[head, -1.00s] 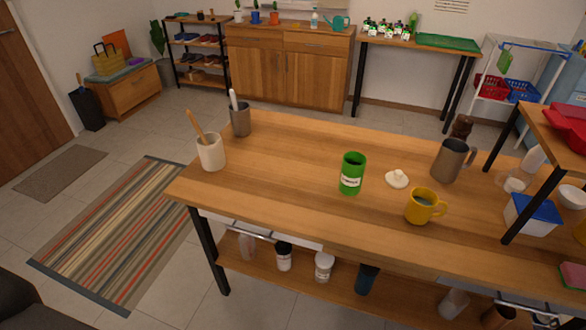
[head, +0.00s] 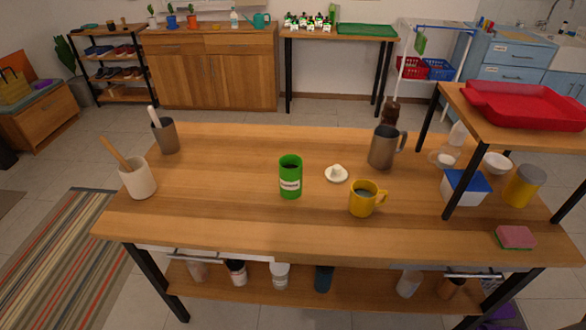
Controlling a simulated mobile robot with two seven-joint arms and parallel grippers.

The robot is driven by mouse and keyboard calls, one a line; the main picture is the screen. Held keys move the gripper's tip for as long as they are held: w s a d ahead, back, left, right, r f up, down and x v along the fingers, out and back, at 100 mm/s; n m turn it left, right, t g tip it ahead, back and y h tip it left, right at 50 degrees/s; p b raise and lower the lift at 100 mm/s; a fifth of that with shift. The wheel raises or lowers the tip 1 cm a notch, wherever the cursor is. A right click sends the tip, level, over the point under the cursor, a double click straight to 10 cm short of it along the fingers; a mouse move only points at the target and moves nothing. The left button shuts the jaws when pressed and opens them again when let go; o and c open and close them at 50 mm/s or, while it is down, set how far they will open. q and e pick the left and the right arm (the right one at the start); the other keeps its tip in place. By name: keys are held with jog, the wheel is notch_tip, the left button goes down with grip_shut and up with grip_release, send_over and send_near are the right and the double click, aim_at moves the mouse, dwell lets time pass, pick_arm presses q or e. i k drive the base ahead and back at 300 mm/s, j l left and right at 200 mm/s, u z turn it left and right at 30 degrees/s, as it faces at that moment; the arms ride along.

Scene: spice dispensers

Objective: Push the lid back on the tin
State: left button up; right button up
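A green tin (head: 290,178) with a white label stands upright on the wooden table (head: 225,215), its top open and dark inside. A small white lid with a knob (head: 336,174) lies on the table just right of the tin, apart from it. Neither of my grippers shows in the head view.
A yellow mug (head: 363,199) stands right of the tin, with a grey metal jug (head: 382,147) behind it. A white crock (head: 138,178) and a grey holder (head: 165,136) are at the left. A raised shelf with a red tray (head: 525,104) stands at the right. The table's front left is clear.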

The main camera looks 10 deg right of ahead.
aim_at(291, 166)
jog(key=i+l, duration=0.6)
jog(key=i, duration=0.2)
